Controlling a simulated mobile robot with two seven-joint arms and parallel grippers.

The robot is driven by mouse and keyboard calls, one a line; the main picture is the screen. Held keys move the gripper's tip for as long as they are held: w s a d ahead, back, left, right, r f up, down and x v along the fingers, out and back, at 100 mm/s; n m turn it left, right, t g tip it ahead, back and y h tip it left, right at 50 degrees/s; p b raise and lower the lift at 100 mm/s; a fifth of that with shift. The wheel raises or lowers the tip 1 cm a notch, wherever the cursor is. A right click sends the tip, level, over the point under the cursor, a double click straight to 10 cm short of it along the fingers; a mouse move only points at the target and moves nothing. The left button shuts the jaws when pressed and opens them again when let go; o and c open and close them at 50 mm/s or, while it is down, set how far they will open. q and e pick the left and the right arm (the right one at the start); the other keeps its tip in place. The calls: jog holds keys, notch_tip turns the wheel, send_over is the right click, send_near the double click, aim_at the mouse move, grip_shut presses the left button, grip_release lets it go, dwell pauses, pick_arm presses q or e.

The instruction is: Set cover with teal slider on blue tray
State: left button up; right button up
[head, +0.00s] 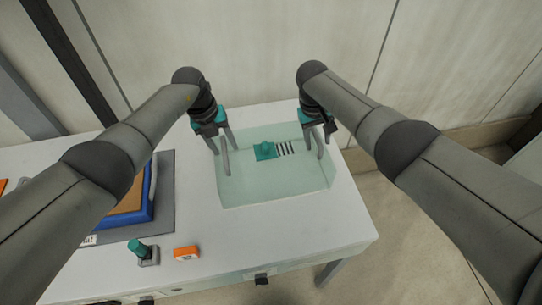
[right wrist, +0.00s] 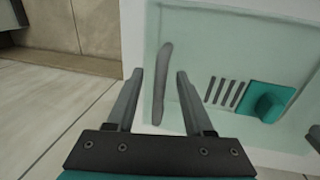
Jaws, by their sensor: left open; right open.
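The cover (head: 275,185) is a pale green, see-through panel lying on the white table. It carries a teal slider (head: 265,150) beside a row of dark slots; these also show in the right wrist view, where the slider (right wrist: 266,100) is at the right. My left gripper (head: 224,153) is open at the cover's left side. My right gripper (head: 314,152) is open at its right side; in the right wrist view a grey bar handle (right wrist: 162,80) on the cover appears between its fingers. I cannot tell whether they touch it. The blue tray (head: 149,213) is at the left, partly hidden by my left arm.
The tray sits on a grey mat (head: 165,190) and holds something brown. A teal-topped knob on a grey base (head: 148,255) and an orange block (head: 186,253) are near the table's front edge. The white table (head: 215,230) is clear between these and the cover.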

pick_arm(q)
jog(key=shift+f, duration=0.15)
pick_arm(e)
jog(key=shift+f, duration=0.15)
pick_arm(q)
grip_shut()
pick_arm(e)
grip_shut()
dwell(1.1)
